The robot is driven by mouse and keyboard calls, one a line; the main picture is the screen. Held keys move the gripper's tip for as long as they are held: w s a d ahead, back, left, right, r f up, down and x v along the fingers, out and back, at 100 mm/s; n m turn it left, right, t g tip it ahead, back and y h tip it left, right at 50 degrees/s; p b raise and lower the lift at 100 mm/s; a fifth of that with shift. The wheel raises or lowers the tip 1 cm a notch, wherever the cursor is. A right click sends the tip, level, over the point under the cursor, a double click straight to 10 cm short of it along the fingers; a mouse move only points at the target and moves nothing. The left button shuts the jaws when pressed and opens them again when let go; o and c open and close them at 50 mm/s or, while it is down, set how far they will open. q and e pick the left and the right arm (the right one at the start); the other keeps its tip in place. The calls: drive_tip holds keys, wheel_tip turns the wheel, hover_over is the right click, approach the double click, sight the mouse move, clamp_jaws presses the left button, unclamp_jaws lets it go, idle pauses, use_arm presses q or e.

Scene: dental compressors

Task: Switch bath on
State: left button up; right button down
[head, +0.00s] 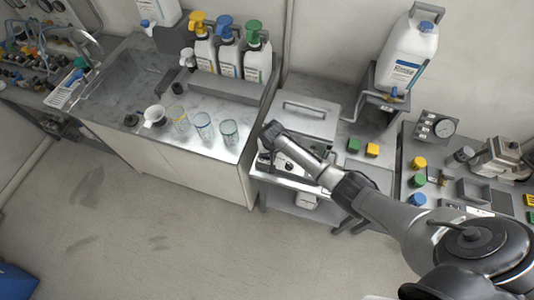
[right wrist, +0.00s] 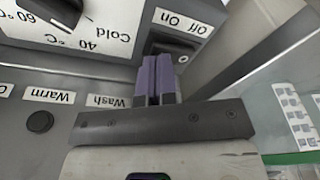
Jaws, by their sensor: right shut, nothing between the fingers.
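The bath (head: 306,117) is a metal box with a handled lid on the bench, with a control panel on its front. In the right wrist view the panel appears upside down, with a dark switch (right wrist: 173,44) by a label reading "Off On" (right wrist: 185,24). My right gripper (right wrist: 156,62) is shut and empty, its purple fingertips right at the switch's near edge. I cannot tell whether they touch it. My right arm crosses in front of the bath in the head view and hides part of the panel and the gripper. My left gripper is not in view.
A temperature dial (right wrist: 68,8) and panel labels "Warm" (right wrist: 61,97) and "Wash" (right wrist: 107,101) are close to the gripper. Green (head: 353,145) and yellow (head: 372,150) blocks sit right of the bath. Glass beakers (head: 203,126) stand on the left counter.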

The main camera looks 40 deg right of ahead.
drive_tip(key=shift+f, duration=0.45)
drive_tip(key=shift+r, duration=0.1)
wheel_tip(320, 180, up, 2)
drive_tip(key=shift+r+p, duration=0.2)
drive_tip(key=shift+p, duration=1)
wheel_tip(320, 180, up, 5)
drive_tip(key=p, duration=0.5)
drive_tip(key=shift+f, duration=0.2)
